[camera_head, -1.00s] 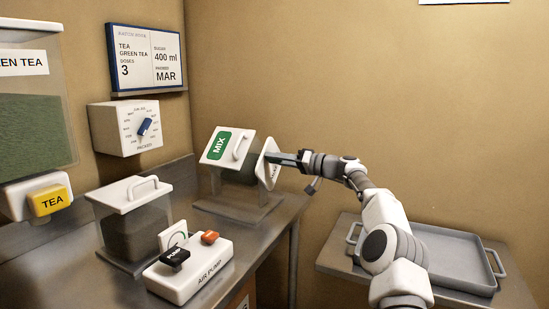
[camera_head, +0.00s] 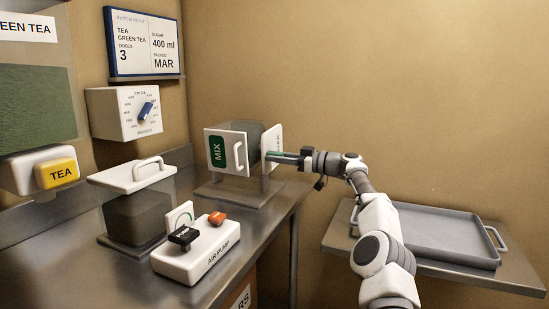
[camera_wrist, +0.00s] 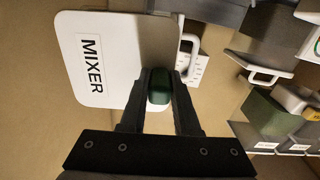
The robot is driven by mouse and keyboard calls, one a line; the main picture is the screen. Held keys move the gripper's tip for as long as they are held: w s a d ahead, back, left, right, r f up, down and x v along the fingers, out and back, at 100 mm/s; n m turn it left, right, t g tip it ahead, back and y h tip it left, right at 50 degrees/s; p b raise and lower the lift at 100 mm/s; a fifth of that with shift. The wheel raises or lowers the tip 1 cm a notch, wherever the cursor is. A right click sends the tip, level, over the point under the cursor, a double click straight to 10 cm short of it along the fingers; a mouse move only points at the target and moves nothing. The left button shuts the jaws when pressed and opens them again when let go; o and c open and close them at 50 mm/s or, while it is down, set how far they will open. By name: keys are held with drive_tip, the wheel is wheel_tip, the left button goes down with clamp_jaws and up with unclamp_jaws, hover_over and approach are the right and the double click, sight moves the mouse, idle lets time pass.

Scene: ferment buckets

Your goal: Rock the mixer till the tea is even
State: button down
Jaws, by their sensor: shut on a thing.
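The mixer (camera_head: 215,165) stands on the grey counter. Its drum is tipped so the white face with the green MIX label and handle stands upright, the lettering running vertically. Its dark, see-through body shows behind; whether the tea in it is even cannot be told. In the wrist view the white MIXER plate (camera_wrist: 90,45) fills the upper left, with a green grip (camera_wrist: 159,88) before it. My gripper (camera_wrist: 159,96) is shut on this green grip. In the head view my gripper (camera_head: 290,157) reaches the mixer's right side plate from the right.
A lidded bucket (camera_head: 135,215) and the air pump (camera_head: 197,248) stand on the counter in front. A dial box (camera_head: 125,113), recipe board (camera_head: 144,43) and yellow TEA button (camera_head: 58,173) are at left. A grey tray (camera_head: 430,235) lies on the right-hand table, beside my arm.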

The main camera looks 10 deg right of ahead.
drive_tip(key=shift+w+f+n+b, duration=0.1)
drive_tip(key=shift+f+n+b, duration=0.2)
drive_tip(key=shift+f+n, duration=0.35)
drive_tip(key=shift+r+n, duration=0.15)
drive_tip(key=shift+n, duration=0.1)
drive_tip(key=c, duration=0.6)
unclamp_jaws()
drive_tip(key=shift+c, duration=0.2)
drive_tip(key=shift+s+d+b, duration=0.3)
drive_tip(key=shift+d+b, duration=0.2)
drive_tip(key=v, duration=1.6)
drive_tip(key=shift+b, duration=0.35)
drive_tip(key=shift+s+d+r, duration=0.1)
drive_tip(key=shift+s+d, duration=0.05)
